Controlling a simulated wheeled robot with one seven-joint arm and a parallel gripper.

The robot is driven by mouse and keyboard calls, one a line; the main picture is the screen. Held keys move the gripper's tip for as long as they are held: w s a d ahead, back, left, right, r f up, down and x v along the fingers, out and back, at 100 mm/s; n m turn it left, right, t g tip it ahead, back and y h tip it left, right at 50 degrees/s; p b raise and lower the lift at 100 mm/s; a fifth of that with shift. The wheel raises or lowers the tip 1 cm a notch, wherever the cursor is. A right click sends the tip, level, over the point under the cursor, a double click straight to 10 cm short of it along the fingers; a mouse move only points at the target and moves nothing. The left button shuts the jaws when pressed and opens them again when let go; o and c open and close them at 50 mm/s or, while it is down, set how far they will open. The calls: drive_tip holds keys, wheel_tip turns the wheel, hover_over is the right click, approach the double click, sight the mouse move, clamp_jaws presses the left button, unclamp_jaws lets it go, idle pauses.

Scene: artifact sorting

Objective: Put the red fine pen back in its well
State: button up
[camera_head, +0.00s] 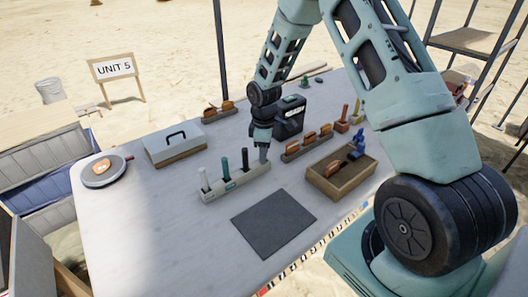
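A pale pen rack (232,187) with several wells stands in the middle of the table. A white-topped pen (204,179), a green pen (225,169) and a dark pen (245,160) stand upright in it. My gripper (263,154) points down at the right end of the rack, its tips close to the last well. It is too small here to tell if the fingers are open or shut, or if they hold something. I cannot make out a red pen; it may be hidden at my gripper.
A dark mat (274,222) lies in front of the rack. A wooden tray (332,189) with a blue tool and an orange piece is at right, with a rack of shards (306,143) behind. A lidded box (174,147) and a round scale (103,170) stand left.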

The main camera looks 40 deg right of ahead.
wheel_tip(320, 180, up, 11)
drive_tip(key=shift+r+b, duration=0.2)
drive_tip(key=shift+b, duration=0.1)
drive_tip(key=s+a+r, duration=0.3)
drive_tip(key=s+a, duration=0.2)
drive_tip(key=a, duration=0.5)
drive_tip(key=s+a+r, duration=0.3)
drive_tip(key=s+a, duration=0.3)
drive_tip(key=a, duration=0.3)
drive_tip(key=s+a+m, duration=0.1)
drive_tip(key=s+a, duration=0.2)
drive_tip(key=s, duration=0.6)
drive_tip(key=s+a+r, duration=0.1)
drive_tip(key=s+a, duration=0.3)
drive_tip(key=s, duration=0.6)
drive_tip(key=shift+s+a+r+m+y, duration=0.2)
drive_tip(key=shift+s+m+y, duration=0.1)
drive_tip(key=shift+m, duration=0.1)
drive_tip(key=shift+r+p, duration=0.75)
